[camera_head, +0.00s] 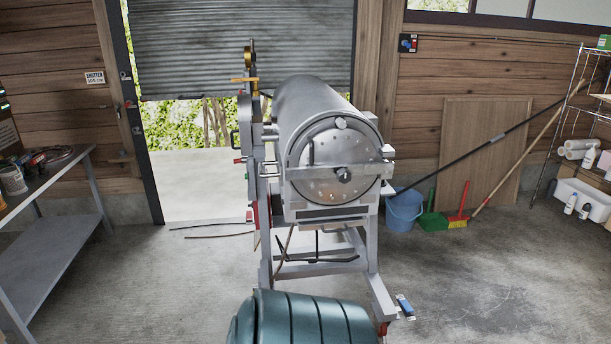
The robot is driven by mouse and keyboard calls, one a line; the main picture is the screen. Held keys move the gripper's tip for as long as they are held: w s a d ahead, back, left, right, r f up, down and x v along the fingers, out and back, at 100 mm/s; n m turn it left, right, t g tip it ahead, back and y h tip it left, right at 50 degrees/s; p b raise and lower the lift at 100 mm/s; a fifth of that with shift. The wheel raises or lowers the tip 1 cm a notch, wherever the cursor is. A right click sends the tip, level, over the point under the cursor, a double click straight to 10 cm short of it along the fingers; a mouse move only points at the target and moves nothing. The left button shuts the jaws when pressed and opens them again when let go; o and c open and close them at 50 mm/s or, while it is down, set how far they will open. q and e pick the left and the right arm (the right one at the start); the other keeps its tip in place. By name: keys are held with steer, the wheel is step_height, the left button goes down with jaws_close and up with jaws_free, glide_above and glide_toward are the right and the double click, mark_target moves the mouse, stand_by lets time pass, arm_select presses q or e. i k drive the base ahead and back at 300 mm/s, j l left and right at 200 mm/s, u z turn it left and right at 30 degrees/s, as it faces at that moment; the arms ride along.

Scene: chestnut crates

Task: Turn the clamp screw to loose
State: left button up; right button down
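A grey metal drum machine (311,95) stands on a metal frame in the middle of the view. Its round front door (318,188) faces me, with a flat bar (315,180) across it. The clamp screw (344,174) is a dark knob on this bar, right of the door's middle. Whether it is tight or loose cannot be told. Neither of my grippers is in view.
A dark green ribbed barrel-like object (300,322) is at the bottom, in front of the frame. A workbench (55,177) is at the left. A blue bucket (404,211) and brooms stand at the right. The floor on both sides is mostly clear.

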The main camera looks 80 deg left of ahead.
mark_target(344, 174)
steer(key=i+j+u, duration=0.2)
steer(key=u, duration=0.3)
steer(key=i+u, duration=0.75)
steer(key=u, duration=0.25)
steer(key=i+l+u, duration=0.25)
steer(key=i+j, duration=0.1)
